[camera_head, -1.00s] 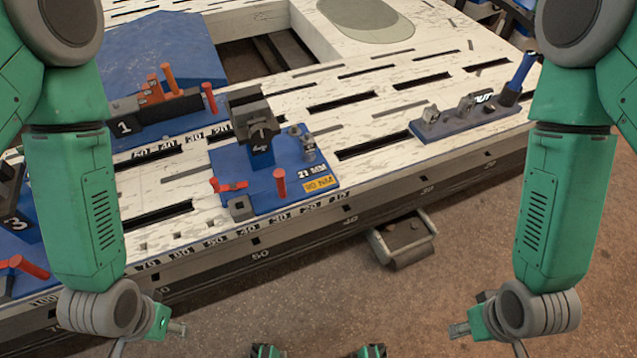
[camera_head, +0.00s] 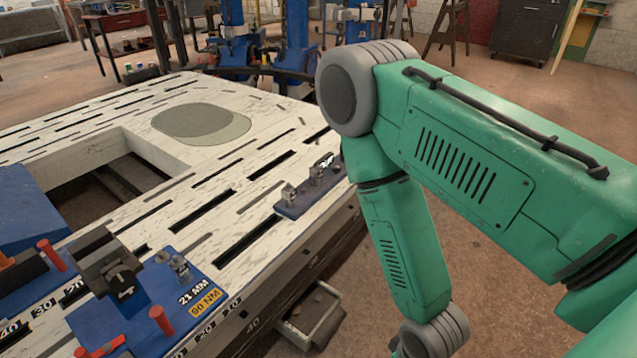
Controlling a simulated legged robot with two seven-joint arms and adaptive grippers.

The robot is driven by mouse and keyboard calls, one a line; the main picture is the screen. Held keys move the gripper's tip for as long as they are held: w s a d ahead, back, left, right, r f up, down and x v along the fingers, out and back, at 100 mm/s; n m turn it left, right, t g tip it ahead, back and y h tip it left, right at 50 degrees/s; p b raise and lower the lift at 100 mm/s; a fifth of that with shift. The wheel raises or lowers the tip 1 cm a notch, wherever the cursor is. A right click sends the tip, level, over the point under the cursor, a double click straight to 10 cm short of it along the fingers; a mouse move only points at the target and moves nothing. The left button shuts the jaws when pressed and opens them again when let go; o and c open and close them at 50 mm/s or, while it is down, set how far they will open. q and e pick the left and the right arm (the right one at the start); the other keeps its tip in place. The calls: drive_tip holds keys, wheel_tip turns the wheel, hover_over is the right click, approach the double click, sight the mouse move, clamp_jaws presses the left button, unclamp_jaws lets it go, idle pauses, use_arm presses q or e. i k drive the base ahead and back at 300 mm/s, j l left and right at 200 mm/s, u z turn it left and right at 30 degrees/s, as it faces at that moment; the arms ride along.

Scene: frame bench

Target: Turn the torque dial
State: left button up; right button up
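A blue station (camera_head: 150,318) labelled 21 MM and 90 NM sits on the white slotted bench at the lower left. It carries a dark block with a black knob-like part (camera_head: 122,280), a small grey metal fitting (camera_head: 178,264) and red pegs (camera_head: 161,320). I cannot tell for sure which part is the torque dial. A smaller blue holder (camera_head: 310,197) with grey fittings stands near the bench's right edge, partly behind my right arm. My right arm's wrist shows at the bottom, beyond the bench's edge, but its gripper is out of frame. My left gripper is not in view.
The bench (camera_head: 215,195) has long slots and a rectangular opening. A grey cap-shaped patch (camera_head: 202,122) lies on its far part.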

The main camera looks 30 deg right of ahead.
sight(336, 169)
drive_tip(key=z, duration=0.6)
drive_tip(key=i+l+z, duration=0.15)
drive_tip(key=z, duration=0.35)
drive_tip(key=i+l+z, duration=0.2)
drive_tip(key=z, duration=0.3)
drive_tip(key=i+z, duration=0.25)
drive_tip(key=z, duration=0.25)
drive_tip(key=i, duration=1.3)
drive_tip(key=i+l, duration=0.1)
drive_tip(key=i, duration=1.25)
drive_tip(key=i+u, duration=0.1)
drive_tip(key=i, duration=1.2)
drive_tip(key=i+u, duration=0.1)
drive_tip(key=u, duration=0.8)
drive_tip(key=i+l+u, duration=0.1)
drive_tip(key=u, duration=0.4)
drive_tip(key=l+u, duration=0.15)
drive_tip(key=u, duration=2.5)
drive_tip(key=i+u, duration=0.2)
drive_tip(key=u, duration=0.15)
drive_tip(key=i+u, duration=0.35)
drive_tip(key=k+j, duration=0.05)
drive_tip(key=k, duration=0.05)
